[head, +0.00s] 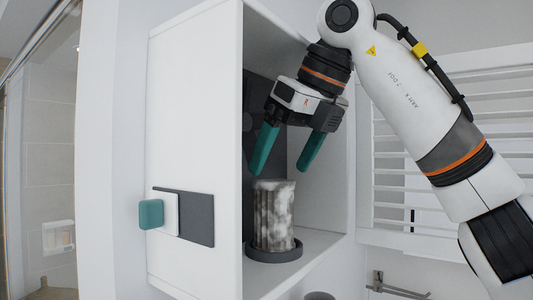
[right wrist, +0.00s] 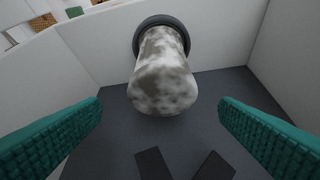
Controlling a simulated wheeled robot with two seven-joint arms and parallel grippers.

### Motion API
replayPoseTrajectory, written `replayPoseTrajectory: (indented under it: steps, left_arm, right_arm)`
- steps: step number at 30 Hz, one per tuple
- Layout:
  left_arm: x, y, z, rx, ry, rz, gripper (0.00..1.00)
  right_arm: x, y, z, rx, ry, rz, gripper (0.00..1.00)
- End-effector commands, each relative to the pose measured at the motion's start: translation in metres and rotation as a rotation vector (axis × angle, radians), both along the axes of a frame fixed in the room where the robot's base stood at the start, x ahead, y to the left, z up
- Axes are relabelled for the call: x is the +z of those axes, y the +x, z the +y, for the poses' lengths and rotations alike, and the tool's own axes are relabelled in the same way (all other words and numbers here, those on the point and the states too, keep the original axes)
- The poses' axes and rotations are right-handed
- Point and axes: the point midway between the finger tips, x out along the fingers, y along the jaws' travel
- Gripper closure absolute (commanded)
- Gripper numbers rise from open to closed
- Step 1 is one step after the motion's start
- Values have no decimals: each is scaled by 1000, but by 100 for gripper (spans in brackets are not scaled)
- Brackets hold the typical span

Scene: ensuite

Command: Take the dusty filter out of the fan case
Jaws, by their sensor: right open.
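The dusty filter (head: 273,213) is a pleated cylinder, mottled grey and white. It stands upright in a dark round seat (head: 274,251) on the floor of the white, open-fronted fan case (head: 195,90). In the right wrist view the filter (right wrist: 163,75) lies between the fingers' lines, beyond the fingertips, with the dark seat ring (right wrist: 150,20) around its far end. My right gripper (head: 280,171), with teal fingers, is open and empty, just above the filter's top and apart from it. My left gripper is not in view.
A teal knob (head: 151,214) on a white slider sits on a dark plate (head: 198,218) on the case's outer left side. The case's right inner wall (head: 322,190) and dark back panel (head: 263,95) stand close around the gripper. A white slatted rack (head: 395,190) hangs at right.

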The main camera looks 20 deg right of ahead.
Motion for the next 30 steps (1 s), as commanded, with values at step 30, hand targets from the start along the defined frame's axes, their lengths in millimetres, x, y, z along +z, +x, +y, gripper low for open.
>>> replayPoseTrajectory:
  steps: [30]
  left_arm:
    - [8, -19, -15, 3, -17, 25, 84]
  right_arm:
    - [-60, 33, 17, 1, 0, 1, 34]
